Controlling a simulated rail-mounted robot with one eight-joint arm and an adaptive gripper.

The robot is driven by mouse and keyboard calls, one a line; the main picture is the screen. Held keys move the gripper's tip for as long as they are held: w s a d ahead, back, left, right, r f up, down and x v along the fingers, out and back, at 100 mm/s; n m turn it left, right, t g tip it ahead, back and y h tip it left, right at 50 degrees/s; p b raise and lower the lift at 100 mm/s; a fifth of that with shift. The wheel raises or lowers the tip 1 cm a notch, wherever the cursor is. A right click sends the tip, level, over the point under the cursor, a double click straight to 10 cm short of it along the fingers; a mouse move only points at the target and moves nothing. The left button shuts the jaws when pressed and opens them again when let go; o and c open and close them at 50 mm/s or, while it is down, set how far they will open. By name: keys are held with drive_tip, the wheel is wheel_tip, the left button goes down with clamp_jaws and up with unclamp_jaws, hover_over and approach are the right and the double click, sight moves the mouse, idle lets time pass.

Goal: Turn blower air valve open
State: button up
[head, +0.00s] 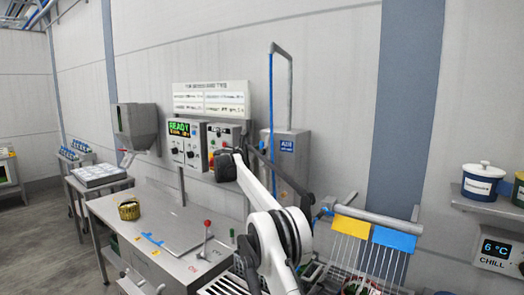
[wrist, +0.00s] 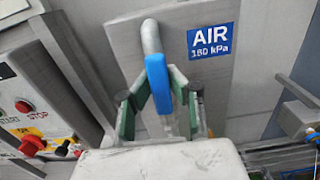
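The blue valve handle (wrist: 159,88) hangs from a bent grey stem (wrist: 150,36) in the wrist view, in front of the grey air box. A blue sign reading AIR 180 kPa (wrist: 213,42) is to its right. My gripper (wrist: 160,79) has one finger on each side of the handle, and both fingertips appear to touch it. In the head view the air box (head: 298,172) stands by the wall with its AIR sign (head: 287,146). My arm partly covers the area in front of it, and the handle and fingertips are not clear there.
A control box with a red STOP button (wrist: 22,106) and a red knob (wrist: 30,145) is close on the left in the wrist view. A grey fitting (wrist: 300,118) is at right.

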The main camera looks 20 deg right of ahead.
drive_tip(key=o, duration=0.6)
drive_tip(key=shift+a, duration=0.15)
drive_tip(key=v, duration=1.2)
drive_tip(key=shift+f, duration=0.1)
